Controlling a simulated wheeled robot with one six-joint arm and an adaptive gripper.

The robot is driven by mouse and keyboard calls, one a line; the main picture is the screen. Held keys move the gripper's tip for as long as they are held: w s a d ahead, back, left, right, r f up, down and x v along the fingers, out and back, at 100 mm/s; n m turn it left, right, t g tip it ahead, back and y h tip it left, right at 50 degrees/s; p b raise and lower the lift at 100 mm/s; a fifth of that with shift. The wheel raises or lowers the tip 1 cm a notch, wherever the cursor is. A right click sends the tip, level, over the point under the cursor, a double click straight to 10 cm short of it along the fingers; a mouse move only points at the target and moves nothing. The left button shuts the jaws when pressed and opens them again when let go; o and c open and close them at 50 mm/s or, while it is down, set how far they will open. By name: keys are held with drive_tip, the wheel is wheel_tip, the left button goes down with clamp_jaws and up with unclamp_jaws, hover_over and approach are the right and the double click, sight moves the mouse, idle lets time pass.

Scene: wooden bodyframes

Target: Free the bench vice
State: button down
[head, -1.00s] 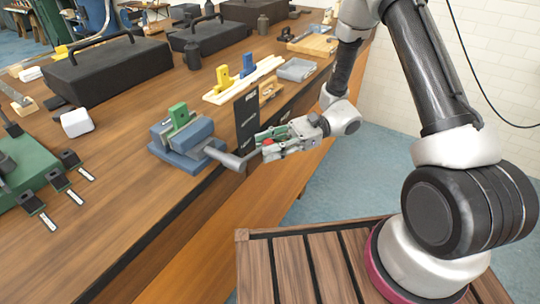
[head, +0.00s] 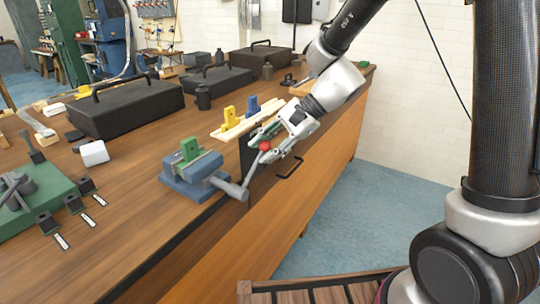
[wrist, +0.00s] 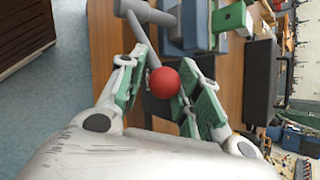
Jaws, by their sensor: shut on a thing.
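The vice also shows in the wrist view (wrist: 182,36). Its screw (head: 230,188) points out over the bench edge. A thin grey handle (head: 253,168) rises at a slant from the screw to a red ball (head: 265,146). My gripper (head: 264,143) is shut on the red ball at the handle's end. In the wrist view the ball (wrist: 164,82) lies between the green finger pads.
Yellow (head: 229,115) and blue (head: 252,104) pieces stand on a pale board behind my gripper. Black toolboxes (head: 125,107) line the back. A white block (head: 94,153) and a green plate with tools (head: 35,205) lie left. A drawer handle (head: 289,169) sticks out from the bench front.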

drive_tip(key=shift+s+a+r+n+t+h, duration=0.25)
drive_tip(key=shift+a+r+t+h, duration=0.2)
drive_tip(key=shift+r, duration=0.3)
drive_tip(key=shift+s+a+r+n+t+h, duration=0.15)
drive_tip(key=shift+s+a+r+t+h, duration=0.25)
drive_tip(key=shift+r+t, duration=0.25)
drive_tip(key=c, duration=1.1)
unclamp_jaws()
drive_tip(key=shift+a, duration=0.15)
drive_tip(key=shift+c, duration=0.2)
drive_tip(key=shift+f, duration=0.1)
drive_tip(key=shift+d, duration=0.2)
drive_tip(key=v, duration=1.1)
drive_tip(key=shift+r, duration=0.45)
